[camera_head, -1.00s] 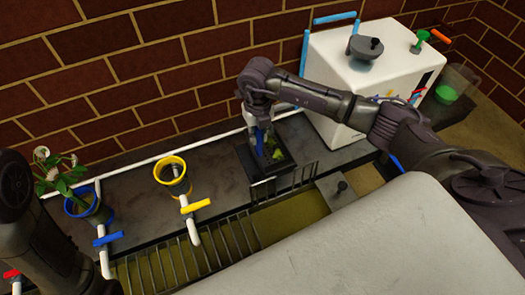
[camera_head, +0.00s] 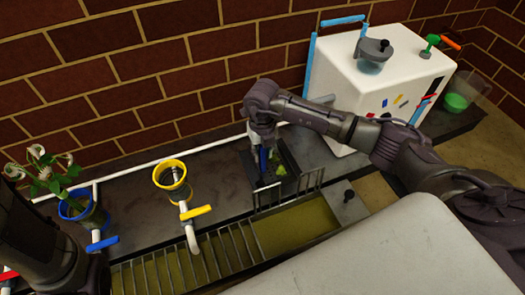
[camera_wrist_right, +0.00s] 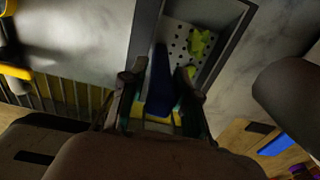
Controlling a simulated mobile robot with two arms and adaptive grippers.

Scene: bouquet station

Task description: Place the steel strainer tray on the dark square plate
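The steel strainer tray (camera_wrist_right: 178,48) is a pale perforated sheet with a blue handle (camera_wrist_right: 160,88). It lies within the raised dark rim of the square plate (camera_wrist_right: 222,62); I cannot tell whether it sits fully flat. In the head view the dark plate (camera_head: 291,160) is on the counter, partly hidden by my right gripper (camera_head: 264,150). In the wrist view my right gripper (camera_wrist_right: 160,82) has its fingers apart, one on each side of the blue handle, with a gap visible on the left. My left arm shows at the left edge; its gripper is out of view.
A white box (camera_head: 345,75) stands at the right. A metal rack (camera_head: 225,250) runs along the front. A yellow-green piece (camera_wrist_right: 199,42) lies on the tray.

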